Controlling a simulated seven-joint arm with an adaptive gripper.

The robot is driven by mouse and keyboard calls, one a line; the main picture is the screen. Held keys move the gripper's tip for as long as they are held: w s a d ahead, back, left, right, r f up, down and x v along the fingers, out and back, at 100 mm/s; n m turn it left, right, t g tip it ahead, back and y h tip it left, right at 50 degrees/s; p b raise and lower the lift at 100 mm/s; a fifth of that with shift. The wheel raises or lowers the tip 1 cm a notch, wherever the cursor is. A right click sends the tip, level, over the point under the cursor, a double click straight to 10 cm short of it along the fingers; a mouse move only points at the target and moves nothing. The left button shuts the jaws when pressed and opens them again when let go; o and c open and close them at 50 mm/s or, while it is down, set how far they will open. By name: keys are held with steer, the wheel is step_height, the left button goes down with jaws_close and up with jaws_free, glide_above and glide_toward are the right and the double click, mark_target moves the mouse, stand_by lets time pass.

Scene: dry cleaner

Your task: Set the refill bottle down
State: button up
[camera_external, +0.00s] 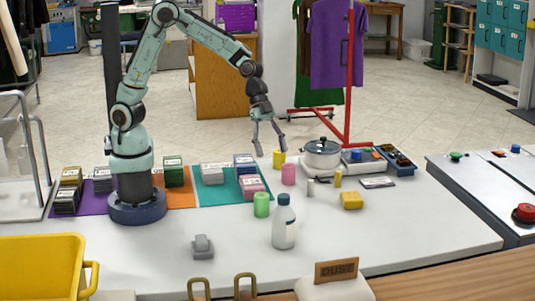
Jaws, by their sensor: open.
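The refill bottle, which appears to be the white bottle (284,228) with a dark grey cap, stands upright on the white table (340,240) near the front middle. My gripper (271,151) is open and empty, with its fingers pointing down. In the picture it is above and behind the bottle, clear of it, over the back part of the table near a yellow spool (279,158). Nothing hides the bottle.
A green spool (262,204) stands just left of the bottle, and a pink spool (288,174) is behind it. The table right of the bottle is clear.

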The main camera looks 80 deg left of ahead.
steer(key=s+a+r+n+g+y, duration=0.1)
steer(key=s+a+r+n+y, duration=0.1)
steer(key=s+a+n, duration=0.6)
steer(key=s+a+r+n+g+y, duration=0.1)
steer(key=s+a+n+y, duration=0.4)
steer(key=s+a+n, duration=0.3)
steer(key=s+a, duration=0.3)
steer(key=s, duration=0.2)
steer(key=shift+s+a+r, duration=0.15)
steer(key=shift+s+r, duration=0.2)
